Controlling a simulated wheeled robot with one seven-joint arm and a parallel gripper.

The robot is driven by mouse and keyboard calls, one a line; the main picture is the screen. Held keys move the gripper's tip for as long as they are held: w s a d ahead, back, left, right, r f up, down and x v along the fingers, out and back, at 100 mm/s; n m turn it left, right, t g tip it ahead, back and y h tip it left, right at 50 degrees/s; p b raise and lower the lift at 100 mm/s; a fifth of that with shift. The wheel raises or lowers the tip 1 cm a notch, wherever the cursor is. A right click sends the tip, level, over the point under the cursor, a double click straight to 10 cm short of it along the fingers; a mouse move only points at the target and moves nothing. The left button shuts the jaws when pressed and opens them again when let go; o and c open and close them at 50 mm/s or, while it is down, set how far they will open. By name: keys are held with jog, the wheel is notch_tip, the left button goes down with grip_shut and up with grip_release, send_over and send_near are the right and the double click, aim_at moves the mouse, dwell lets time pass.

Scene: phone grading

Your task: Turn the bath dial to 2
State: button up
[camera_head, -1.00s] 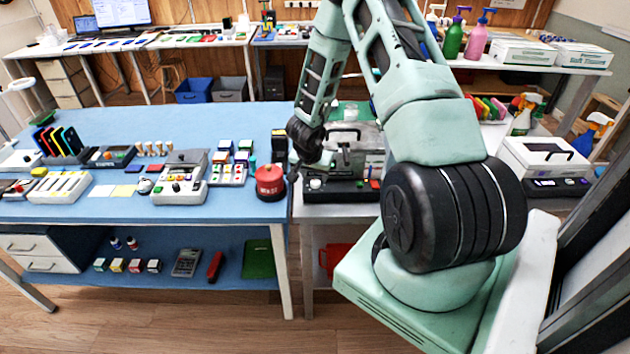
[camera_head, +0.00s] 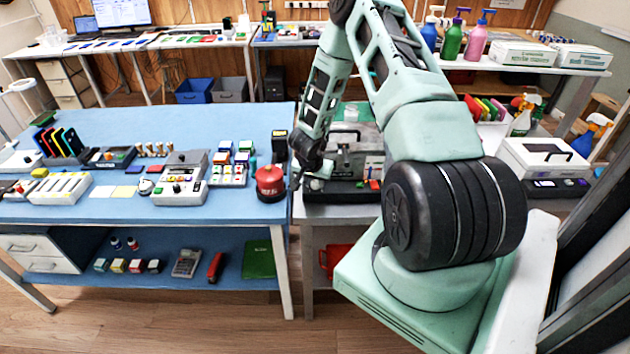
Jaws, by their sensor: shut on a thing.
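The bath (camera_head: 358,155) is a grey metal box with a dark front base, on the bench right of the blue table. Its pale dial (camera_head: 316,184) is at the left end of the dark front panel. My gripper (camera_head: 317,175) points down at the dial and is shut on it. The fingers are small here and partly hidden by my wrist. The number that the dial points to is too small to read. My arm covers the right part of the bath.
A red round container (camera_head: 270,183) and a dark box (camera_head: 279,146) stand close left of the bath on the blue table (camera_head: 225,120). Small red and green parts show on the base right of the dial. A white lidded box (camera_head: 545,158) stands farther right.

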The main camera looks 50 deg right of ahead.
jog(key=shift+r, duration=0.1)
jog(key=shift+m+p, duration=0.5)
jog(key=shift+p, duration=0.05)
jog(key=shift+m+g, duration=0.3)
jog(key=o, duration=1)
jog(key=shift+c, duration=0.2)
